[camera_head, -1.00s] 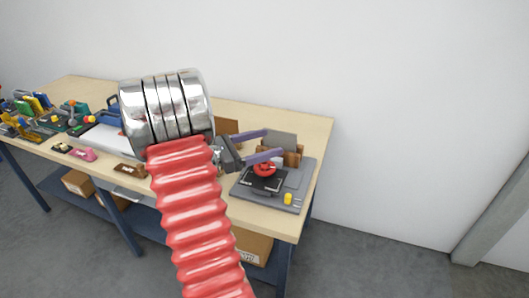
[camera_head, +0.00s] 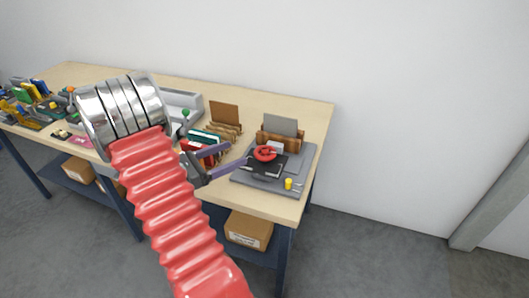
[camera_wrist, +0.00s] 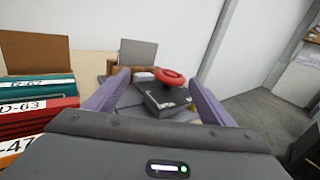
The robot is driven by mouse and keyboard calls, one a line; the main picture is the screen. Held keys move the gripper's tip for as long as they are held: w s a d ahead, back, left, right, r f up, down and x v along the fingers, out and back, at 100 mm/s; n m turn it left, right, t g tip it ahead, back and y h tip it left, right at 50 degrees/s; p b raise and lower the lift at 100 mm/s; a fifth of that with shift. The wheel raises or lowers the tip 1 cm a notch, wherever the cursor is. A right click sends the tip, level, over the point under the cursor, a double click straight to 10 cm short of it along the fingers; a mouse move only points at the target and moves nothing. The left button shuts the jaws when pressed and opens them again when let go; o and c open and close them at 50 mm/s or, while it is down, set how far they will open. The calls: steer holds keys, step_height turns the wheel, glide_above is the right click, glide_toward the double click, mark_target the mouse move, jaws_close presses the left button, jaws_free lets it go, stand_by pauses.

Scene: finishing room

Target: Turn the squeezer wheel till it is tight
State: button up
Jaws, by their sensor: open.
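The squeezer wheel is a red handwheel (camera_head: 265,153) on top of a dark block (camera_head: 262,166), on a grey base plate (camera_head: 302,160) at the right end of the bench. In the wrist view the red wheel (camera_wrist: 170,77) shows beyond and between the fingertips, nearer the right one, above the dark block (camera_wrist: 160,98). My gripper (camera_head: 238,154) is open and empty, with its two purple fingers pointing right toward the wheel. It stands to the left of the wheel, apart from it. How tight the wheel is cannot be told.
A yellow knob (camera_head: 288,184) sits at the plate's front edge. Brown holders with a grey card (camera_head: 280,126) stand behind the wheel. Labelled red and green books (camera_wrist: 35,117) lie close on the left in the wrist view. The bench's right end (camera_head: 320,130) borders open floor.

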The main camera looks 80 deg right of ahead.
mark_target(265, 151)
steer(key=shift+m+g, duration=0.3)
steer(key=shift+m, duration=0.4)
steer(key=a+f, duration=0.2)
steer(key=a, duration=0.1)
steer(key=shift+s+a+f, duration=0.2)
steer(key=x, duration=1.4)
steer(key=shift+f, duration=0.1)
steer(key=shift+a, duration=0.1)
steer(key=shift+c, duration=0.5)
steer(key=c, duration=0.9)
